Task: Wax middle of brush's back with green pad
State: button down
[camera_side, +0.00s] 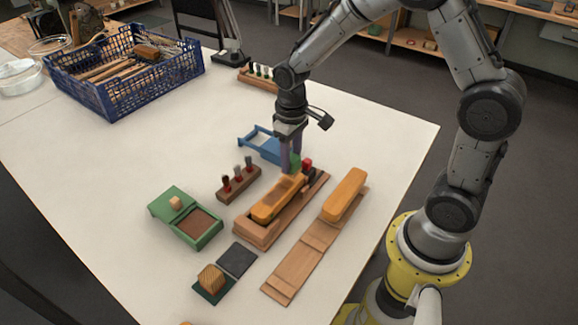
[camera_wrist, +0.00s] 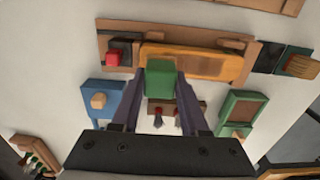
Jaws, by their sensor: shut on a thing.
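My gripper (camera_side: 290,168) is shut on the green pad (camera_wrist: 160,78), which also shows partly behind a finger in the side view (camera_side: 295,160). The orange wooden brush (camera_side: 268,209) lies lengthwise in a brown wooden holder (camera_side: 250,237), with a darker panel along its middle. The brush also shows in the wrist view (camera_wrist: 205,65). The pad is at the brush's end nearer the red-knobbed clamp (camera_side: 307,164), and overlaps the brush's near edge in the wrist view. I cannot tell whether the pad touches it. The pad's underside is hidden.
A green box (camera_side: 208,239) with a brown filling and a blue box (camera_side: 262,145) stand left of the holder. A small rack (camera_side: 238,185) holds upright tools. Another orange block (camera_side: 345,195) lies on a board at right. A blue crate (camera_side: 125,70) stands far left.

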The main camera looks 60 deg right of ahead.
jog(key=shift+r, duration=2.7)
